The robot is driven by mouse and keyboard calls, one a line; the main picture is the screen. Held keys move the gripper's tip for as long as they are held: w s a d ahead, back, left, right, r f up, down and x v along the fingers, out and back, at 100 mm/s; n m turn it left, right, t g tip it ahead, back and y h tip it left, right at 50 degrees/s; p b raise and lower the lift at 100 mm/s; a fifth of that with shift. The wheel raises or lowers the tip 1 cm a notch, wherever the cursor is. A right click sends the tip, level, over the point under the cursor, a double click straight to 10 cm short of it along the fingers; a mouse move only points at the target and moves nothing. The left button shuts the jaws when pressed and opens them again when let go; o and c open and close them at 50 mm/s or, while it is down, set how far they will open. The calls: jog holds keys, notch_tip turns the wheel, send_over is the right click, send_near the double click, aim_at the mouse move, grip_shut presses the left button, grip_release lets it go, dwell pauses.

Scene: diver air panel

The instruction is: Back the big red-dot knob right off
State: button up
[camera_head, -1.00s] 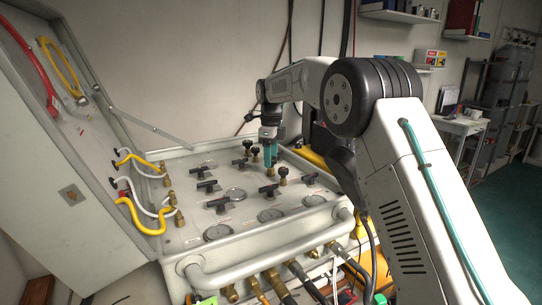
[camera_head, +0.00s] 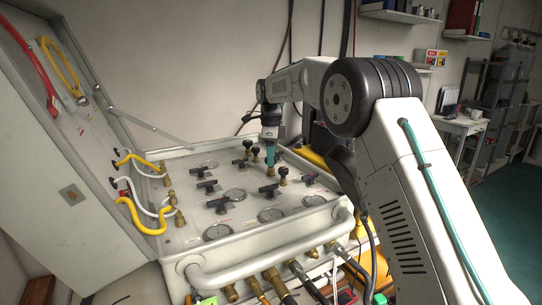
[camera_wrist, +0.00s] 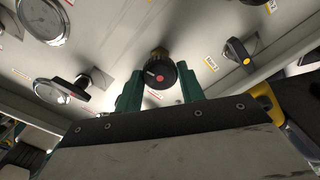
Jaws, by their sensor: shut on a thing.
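The big knob (camera_wrist: 158,75) is black and round, with a red dot on its face and a brass stem behind it. It sits in the upper middle of the wrist view, upright on the panel. My gripper (camera_wrist: 157,90) has its two green fingers on either side of the knob and is shut on it. In the head view my gripper (camera_head: 270,158) points down at the back right part of the panel (camera_head: 200,240). The knob there is hidden by the fingers.
A T-handle with a yellow dot (camera_wrist: 238,52) stands to the right of the knob, and a black handle (camera_wrist: 70,90) to the left. Another round black knob on brass (camera_head: 283,171) stands close to my gripper. A gauge (camera_wrist: 43,20) lies at the upper left.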

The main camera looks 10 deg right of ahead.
jog(key=n, duration=0.4)
jog(key=shift+n, duration=0.3)
jog(key=n, duration=0.4)
jog(key=shift+n, duration=0.3)
jog(key=n, duration=0.3)
jog(key=shift+n, duration=0.3)
jog(key=n, duration=0.4)
jog(key=shift+n, duration=0.3)
jog(key=n, duration=1.2)
jog(key=shift+n, duration=2.1)
